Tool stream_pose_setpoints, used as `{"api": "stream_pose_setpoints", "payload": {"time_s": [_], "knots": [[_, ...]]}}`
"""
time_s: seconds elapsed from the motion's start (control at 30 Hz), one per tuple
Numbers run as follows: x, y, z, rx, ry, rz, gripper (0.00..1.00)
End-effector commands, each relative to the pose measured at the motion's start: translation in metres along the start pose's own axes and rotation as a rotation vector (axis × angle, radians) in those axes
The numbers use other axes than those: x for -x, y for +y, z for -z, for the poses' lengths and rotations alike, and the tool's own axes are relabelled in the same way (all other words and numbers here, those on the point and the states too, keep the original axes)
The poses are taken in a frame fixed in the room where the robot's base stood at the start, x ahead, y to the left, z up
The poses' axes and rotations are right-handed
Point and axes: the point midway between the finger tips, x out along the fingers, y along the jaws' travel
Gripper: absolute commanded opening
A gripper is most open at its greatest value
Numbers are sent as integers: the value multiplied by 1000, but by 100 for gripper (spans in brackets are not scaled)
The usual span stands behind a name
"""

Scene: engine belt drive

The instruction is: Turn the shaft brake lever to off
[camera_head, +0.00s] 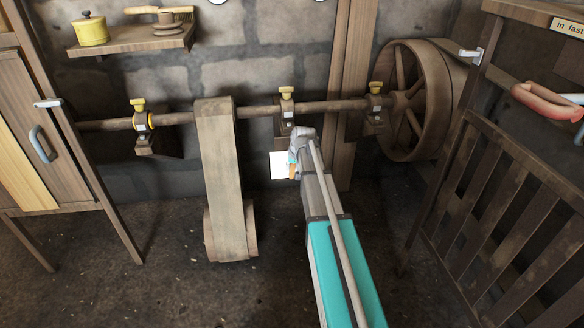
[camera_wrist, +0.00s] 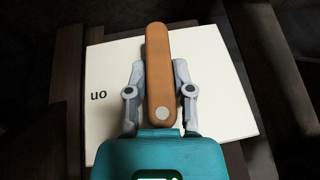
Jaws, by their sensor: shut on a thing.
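The shaft brake lever (camera_wrist: 158,45) is an orange-brown bar with rounded ends and a pale round spot at its near end. It lies over a white plate (camera_wrist: 222,85) and points straight up the wrist view. On the plate's left half are letters that look like an upside-down "on"; no other label shows. My gripper (camera_wrist: 158,72) is shut on the lever, one grey finger on each side. In the head view, the plate (camera_head: 278,165) sits below the shaft, and my gripper (camera_head: 294,163) covers most of the lever there.
A long horizontal shaft (camera_head: 255,110) runs along the wall through bearings with yellow caps. A wide belt (camera_head: 220,165) hangs from it left of my arm. A large spoked wheel (camera_head: 408,95) is at right. A slatted wooden frame (camera_head: 500,220) stands at far right. Open floor lies between.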

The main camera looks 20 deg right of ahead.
Motion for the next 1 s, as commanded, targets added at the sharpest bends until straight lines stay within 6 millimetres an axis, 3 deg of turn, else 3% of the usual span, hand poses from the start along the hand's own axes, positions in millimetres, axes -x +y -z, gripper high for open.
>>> {"api": "stream_pose_setpoints", "payload": {"time_s": [0.5, 0.8, 0.83, 1.0], "knots": [[0, -1, 0, 62, -1, -150, 0], [0, -1, 0, 65, 0, -156, 0], [0, -1, 0, 66, 0, -156, 32], [0, -1, 0, 65, 0, -155, 63]]}}
